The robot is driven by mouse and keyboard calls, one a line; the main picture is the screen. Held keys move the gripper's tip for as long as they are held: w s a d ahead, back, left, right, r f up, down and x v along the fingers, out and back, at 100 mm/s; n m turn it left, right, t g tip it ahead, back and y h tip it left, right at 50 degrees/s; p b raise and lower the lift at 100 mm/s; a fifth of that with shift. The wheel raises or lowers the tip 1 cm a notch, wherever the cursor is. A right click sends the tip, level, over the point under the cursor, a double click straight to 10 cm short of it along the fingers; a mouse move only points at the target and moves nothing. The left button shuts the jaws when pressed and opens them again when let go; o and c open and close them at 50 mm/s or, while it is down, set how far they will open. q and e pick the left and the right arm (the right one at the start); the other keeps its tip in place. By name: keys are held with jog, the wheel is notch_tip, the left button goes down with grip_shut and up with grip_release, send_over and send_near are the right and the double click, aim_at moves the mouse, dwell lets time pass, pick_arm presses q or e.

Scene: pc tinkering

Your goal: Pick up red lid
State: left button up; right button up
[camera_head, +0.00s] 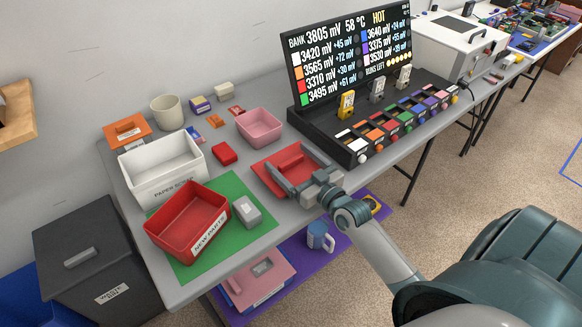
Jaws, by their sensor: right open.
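The red lid (279,160) is a flat red piece with a raised bar across its top. It lies on the grey table, right of the green mat and below the pink tray. My right gripper (284,176) comes in from the lower right, with its open fingers over the lid and around the bar area. Whether the fingers touch the lid cannot be told. The gripper covers the lid's lower right part. My left gripper is not in view.
A red bin (188,222) labelled "NEW PARTS" and a grey block (246,212) stand on the green mat (232,188). A white bin (150,172), a small red box (224,153) and a pink tray (260,128) stand nearby. A black display bank (350,55) stands to the right.

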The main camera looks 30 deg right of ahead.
aim_at(291, 160)
jog(key=c, duration=1.4)
jog(key=shift+o, duration=0.2)
jog(key=shift+r, duration=0.1)
jog(key=shift+r, duration=0.6)
notch_tip(291, 160, up, 2)
jog(key=shift+r, duration=0.25)
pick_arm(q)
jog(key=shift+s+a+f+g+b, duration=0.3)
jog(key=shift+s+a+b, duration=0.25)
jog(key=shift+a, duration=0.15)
pick_arm(e)
jog(key=s+d+r, duration=0.7)
jog(key=s+d, duration=0.1)
jog(key=shift+d, duration=0.25)
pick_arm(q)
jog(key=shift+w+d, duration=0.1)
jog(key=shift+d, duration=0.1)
